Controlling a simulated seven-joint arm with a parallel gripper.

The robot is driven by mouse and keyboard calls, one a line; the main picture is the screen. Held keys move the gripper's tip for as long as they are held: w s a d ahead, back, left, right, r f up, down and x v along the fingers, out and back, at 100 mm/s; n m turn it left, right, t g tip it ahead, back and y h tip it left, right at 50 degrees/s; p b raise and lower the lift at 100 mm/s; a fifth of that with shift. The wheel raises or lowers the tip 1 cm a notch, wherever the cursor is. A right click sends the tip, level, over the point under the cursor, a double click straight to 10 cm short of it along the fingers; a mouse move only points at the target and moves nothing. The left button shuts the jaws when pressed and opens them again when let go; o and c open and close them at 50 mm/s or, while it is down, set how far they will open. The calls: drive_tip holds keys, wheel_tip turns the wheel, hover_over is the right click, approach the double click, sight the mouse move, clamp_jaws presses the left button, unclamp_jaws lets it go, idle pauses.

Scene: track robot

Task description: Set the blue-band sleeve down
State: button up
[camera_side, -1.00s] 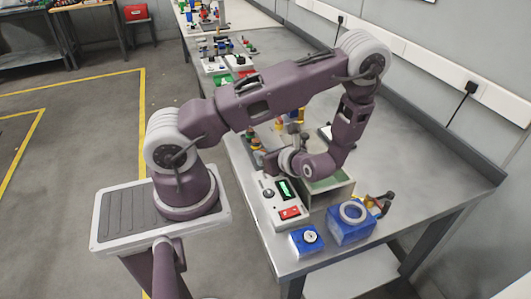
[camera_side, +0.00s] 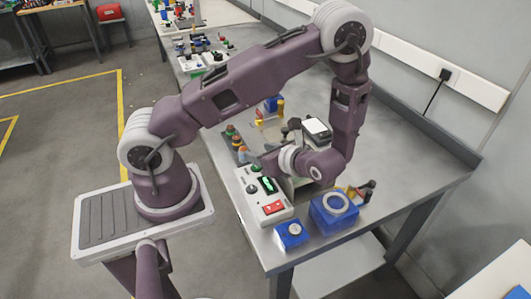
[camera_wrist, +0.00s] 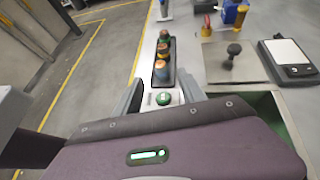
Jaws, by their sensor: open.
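A short row of banded sleeves stands upright in a dark rack (camera_wrist: 163,88) on the bench. The sleeve nearest my gripper has a tan top and a bluish side; I take it as the blue-band sleeve (camera_wrist: 160,71). It also shows in the side view (camera_side: 243,154), just left of my gripper (camera_side: 257,162). In the wrist view my gripper (camera_wrist: 162,92) has its fingers spread wide, with nothing held between them. The sleeve stands beyond the fingertips, apart from them. The sleeve's base and the fingertips' exact height are hard to tell.
A control box (camera_side: 251,190) with a green display and red switch stands in front of the rack. Blue boxes (camera_side: 291,235) (camera_side: 334,212) sit near the bench's front edge. A scale (camera_side: 316,127) and a dark knob (camera_wrist: 234,49) lie right of the rack.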

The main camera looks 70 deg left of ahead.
drive_tip(key=v, duration=0.4)
drive_tip(key=shift+s+a+r, duration=0.1)
drive_tip(key=shift+r, duration=0.05)
drive_tip(key=s+d+r+n+t+h, duration=0.2)
drive_tip(key=s+d+r+n+h, duration=0.1)
drive_tip(key=r, duration=0.4)
drive_tip(key=s+d+r+n+t+h, duration=0.3)
drive_tip(key=d+r+n+h, duration=0.1)
drive_tip(key=r+n, duration=0.3)
drive_tip(key=s+d+r+n+t+h, duration=0.3)
drive_tip(key=s+d+r+n+h, duration=0.1)
drive_tip(key=r, duration=0.3)
drive_tip(key=shift+d+r+n+h, duration=0.25)
drive_tip(key=shift+d+n+h, duration=0.2)
drive_tip(key=shift+n, duration=0.45)
drive_tip(key=shift+s, duration=0.1)
